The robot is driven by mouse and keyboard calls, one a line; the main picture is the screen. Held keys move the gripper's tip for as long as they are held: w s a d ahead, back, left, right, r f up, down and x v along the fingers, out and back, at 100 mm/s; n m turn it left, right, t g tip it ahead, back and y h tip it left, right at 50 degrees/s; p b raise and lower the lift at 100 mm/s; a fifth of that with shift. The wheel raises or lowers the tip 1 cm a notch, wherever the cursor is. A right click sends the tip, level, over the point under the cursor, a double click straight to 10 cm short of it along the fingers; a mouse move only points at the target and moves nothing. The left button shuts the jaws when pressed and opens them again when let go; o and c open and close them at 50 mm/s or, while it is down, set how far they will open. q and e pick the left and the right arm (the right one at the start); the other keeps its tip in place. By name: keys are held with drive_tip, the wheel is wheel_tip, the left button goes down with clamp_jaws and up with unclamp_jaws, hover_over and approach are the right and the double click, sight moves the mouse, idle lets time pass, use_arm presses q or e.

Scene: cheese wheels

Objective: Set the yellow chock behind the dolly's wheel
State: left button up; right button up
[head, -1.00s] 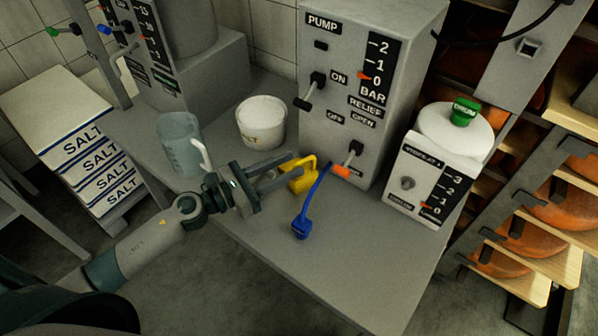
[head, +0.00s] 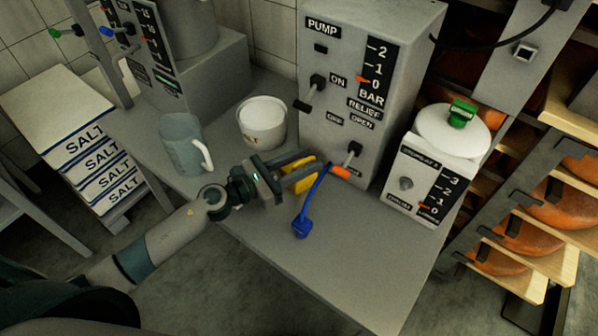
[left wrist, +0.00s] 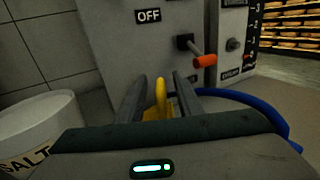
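The yellow chock (head: 304,179) stands on the grey bench in front of the pump box. My left gripper (head: 300,170) reaches over it from the left and hides part of it. In the left wrist view the chock's upright yellow handle (left wrist: 161,98) is between the two fingers (left wrist: 160,95), with a gap on either side, so the gripper is open around it. My right gripper is not in view. No dolly or dolly wheel shows in these frames.
The pump box (head: 340,130) with an orange-tipped lever (head: 341,171) stands behind. A white salt tub (head: 262,128) and a grey jug (head: 180,150) are left. The bench front (head: 350,260) is clear.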

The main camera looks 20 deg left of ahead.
use_arm(q)
clamp_jaws()
idle(1.5)
